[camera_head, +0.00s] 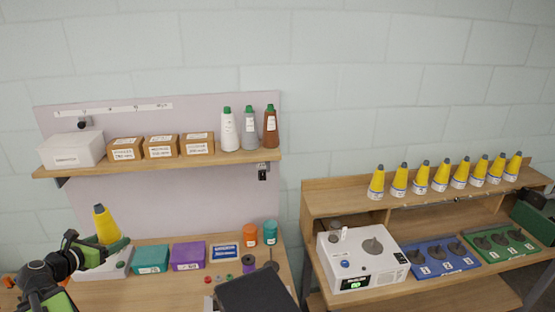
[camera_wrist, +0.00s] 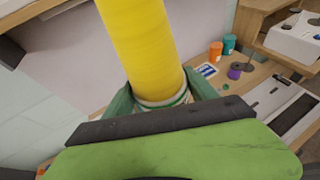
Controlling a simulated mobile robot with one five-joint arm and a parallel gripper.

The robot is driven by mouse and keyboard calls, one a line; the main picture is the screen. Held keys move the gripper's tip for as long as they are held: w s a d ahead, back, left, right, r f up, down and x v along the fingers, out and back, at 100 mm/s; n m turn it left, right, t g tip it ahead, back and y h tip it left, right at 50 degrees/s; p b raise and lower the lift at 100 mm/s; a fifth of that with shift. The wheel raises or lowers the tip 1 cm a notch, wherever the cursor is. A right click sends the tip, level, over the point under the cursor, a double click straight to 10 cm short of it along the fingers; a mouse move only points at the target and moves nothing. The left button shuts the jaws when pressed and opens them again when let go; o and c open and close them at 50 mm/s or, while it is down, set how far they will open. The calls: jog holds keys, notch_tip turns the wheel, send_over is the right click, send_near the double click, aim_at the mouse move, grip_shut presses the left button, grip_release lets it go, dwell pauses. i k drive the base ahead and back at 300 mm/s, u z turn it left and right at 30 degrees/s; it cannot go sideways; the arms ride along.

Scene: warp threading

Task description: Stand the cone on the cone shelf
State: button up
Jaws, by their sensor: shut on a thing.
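A yellow cone (camera_head: 105,224) with a dark tip stands nearly upright in my gripper (camera_head: 112,246) at the lower left of the head view. In the wrist view my gripper (camera_wrist: 161,98) has its green fingers shut on both sides of the cone's pale base, and the yellow cone (camera_wrist: 145,45) fills the upper middle. The fingers partly hide the base. The cone shelf (camera_head: 322,203), the wooden upper shelf at the right, carries a row of several yellow cones (camera_head: 421,179). My gripper is far to the left of it. Bare wood shows at the shelf's left end.
A wall shelf (camera_head: 160,162) with boxes and bottles hangs above the left bench. That bench holds a teal box (camera_head: 151,259), a purple box (camera_head: 188,255) and small jars. Below the cone shelf are a white machine (camera_head: 361,257), a blue tray (camera_head: 440,259) and a green tray (camera_head: 499,245).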

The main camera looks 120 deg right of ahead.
aim_at(350, 199)
jog(key=z, duration=0.05)
jog(key=k, duration=2.3)
jog(key=z, duration=0.35)
